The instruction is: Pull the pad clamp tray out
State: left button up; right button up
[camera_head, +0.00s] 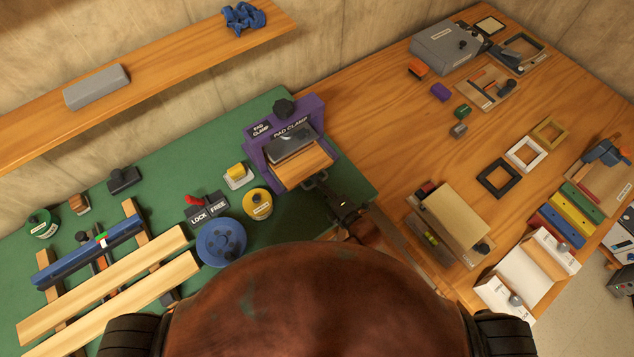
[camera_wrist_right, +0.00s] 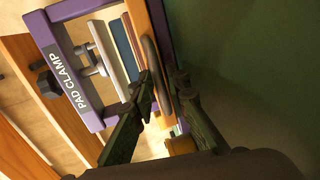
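The pad clamp (camera_head: 312,112) is a purple frame with a dark knob on top, standing on the green mat. Its orange-brown wooden tray (camera_head: 303,165) sticks out toward me at the front, with a dark handle (camera_head: 316,180) on its front edge. In the right wrist view the clamp's purple frame (camera_wrist_right: 88,118), the tray (camera_wrist_right: 147,45) and the dark handle (camera_wrist_right: 152,62) show close up. My right gripper (camera_head: 341,203) is at the handle. Its fingers (camera_wrist_right: 165,88) stand apart on either side of the handle; contact is unclear. My left gripper is out of view.
Left of the clamp are a yellow round container (camera_head: 257,204), a blue disc (camera_head: 221,242) and a LOCK/FREE switch (camera_head: 208,209). A cream block stand (camera_head: 456,218) is at the right. Frames and small blocks lie on the wooden bench (camera_head: 370,110).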

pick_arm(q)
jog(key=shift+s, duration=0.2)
pick_arm(e)
jog(key=shift+w+a, duration=0.1)
jog(key=shift+w, duration=0.05)
jog(key=shift+c, duration=0.3)
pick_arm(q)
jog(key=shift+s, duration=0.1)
pick_arm(e)
grip_shut()
jog(key=shift+f, duration=0.1)
